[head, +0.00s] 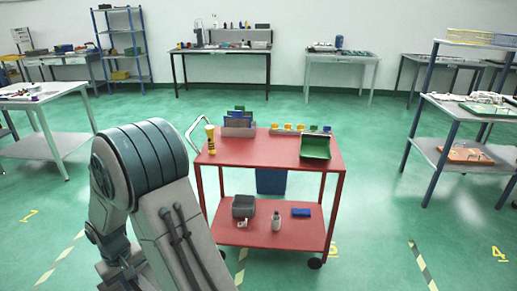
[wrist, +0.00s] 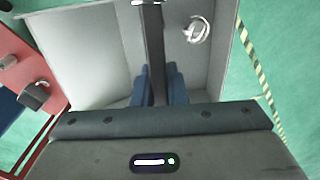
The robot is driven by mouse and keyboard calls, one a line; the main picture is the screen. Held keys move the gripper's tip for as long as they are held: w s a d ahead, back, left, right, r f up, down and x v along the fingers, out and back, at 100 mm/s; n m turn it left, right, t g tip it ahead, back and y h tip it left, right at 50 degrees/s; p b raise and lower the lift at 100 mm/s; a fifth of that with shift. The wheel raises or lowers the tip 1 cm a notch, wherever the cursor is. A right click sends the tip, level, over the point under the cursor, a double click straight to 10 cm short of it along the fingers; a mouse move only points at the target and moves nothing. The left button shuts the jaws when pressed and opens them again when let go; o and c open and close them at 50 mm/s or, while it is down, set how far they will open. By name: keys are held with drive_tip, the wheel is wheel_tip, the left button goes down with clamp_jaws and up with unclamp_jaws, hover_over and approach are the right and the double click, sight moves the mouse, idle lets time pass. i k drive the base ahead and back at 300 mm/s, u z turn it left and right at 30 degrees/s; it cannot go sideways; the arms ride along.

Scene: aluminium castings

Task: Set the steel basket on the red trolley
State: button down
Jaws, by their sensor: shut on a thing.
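The steel basket (wrist: 90,45) is a pale grey open box that fills most of the wrist view. A dark bar (wrist: 152,35), apparently its handle, runs over its middle. My gripper (wrist: 160,85) has its blue fingers shut on this bar. A shiny round metal piece (wrist: 196,29) shows inside the right half of the basket. The red trolley (head: 262,152) stands in the middle of the head view, and part of it shows at the left of the wrist view (wrist: 14,62), beside the basket. The basket and gripper are not visible in the head view.
On the trolley's top are a yellow tube (head: 211,140), a grey holder (head: 238,131), a row of coloured pieces (head: 300,129) and a green bin (head: 315,147). The middle and front of the top are clear. Its lower shelf holds a grey box (head: 243,206) and small items.

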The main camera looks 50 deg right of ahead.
sight(242, 149)
drive_tip(key=z, duration=0.5)
drive_tip(key=i, duration=0.95)
drive_tip(key=z, duration=1)
drive_tip(key=i, duration=0.35)
drive_tip(key=z, duration=0.35)
